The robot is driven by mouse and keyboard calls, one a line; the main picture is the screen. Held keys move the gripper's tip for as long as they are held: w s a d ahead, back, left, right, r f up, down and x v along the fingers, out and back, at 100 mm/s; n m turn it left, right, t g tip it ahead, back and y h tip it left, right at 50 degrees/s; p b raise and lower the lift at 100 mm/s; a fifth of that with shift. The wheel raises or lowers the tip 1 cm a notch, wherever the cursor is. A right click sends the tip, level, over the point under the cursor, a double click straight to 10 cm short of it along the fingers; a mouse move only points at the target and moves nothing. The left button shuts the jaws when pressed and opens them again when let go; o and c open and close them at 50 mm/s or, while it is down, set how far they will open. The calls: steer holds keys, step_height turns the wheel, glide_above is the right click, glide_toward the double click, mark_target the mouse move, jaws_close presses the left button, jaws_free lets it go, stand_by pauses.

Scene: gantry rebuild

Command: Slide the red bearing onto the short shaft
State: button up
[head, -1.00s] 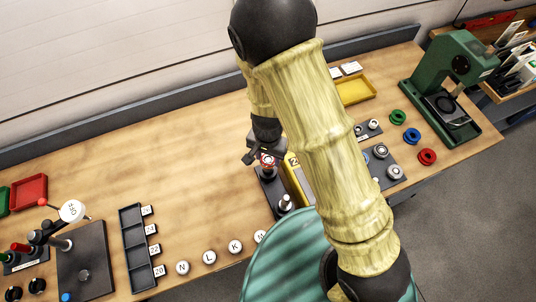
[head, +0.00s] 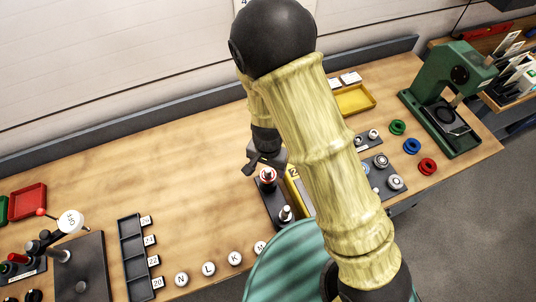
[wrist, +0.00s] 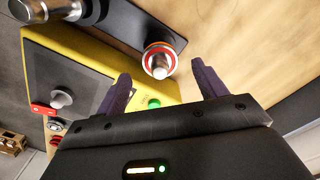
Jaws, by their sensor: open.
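The red bearing (head: 268,175), a red ring with a pale metal middle, sits around the short shaft on a dark base plate (head: 275,199). In the wrist view the bearing (wrist: 160,59) encircles the shaft (wrist: 160,70), whose bright end stands out through it. How far down the shaft it sits is hard to tell. My gripper (head: 258,163) is just behind and above the bearing in the head view. In the wrist view its two dark fingers (wrist: 160,70) are spread apart with nothing between them, and the bearing lies beyond their tips.
A second metal shaft (head: 285,213) stands on the same base, close in front. A yellow device (wrist: 85,55) stands right beside the base. To the right are green, blue and red rings (head: 427,167) and a green press (head: 445,95).

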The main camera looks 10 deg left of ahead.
step_height(320, 180, up, 17)
stand_by(0.5)
stand_by(1.0)
steer(key=d+f+n+t+b, duration=0.1)
steer(key=d+b, duration=0.1)
steer(key=d, duration=0.9)
steer(key=s+d+f+n+t+b, duration=0.1)
steer(key=d+f+b, duration=0.1)
steer(key=d, duration=0.9)
steer(key=shift+s+n+t+b, duration=0.3)
steer(key=shift+b, duration=0.25)
steer(key=shift+w+f, duration=0.1)
steer(key=shift+s+d, duration=0.15)
steer(key=shift+s, duration=0.05)
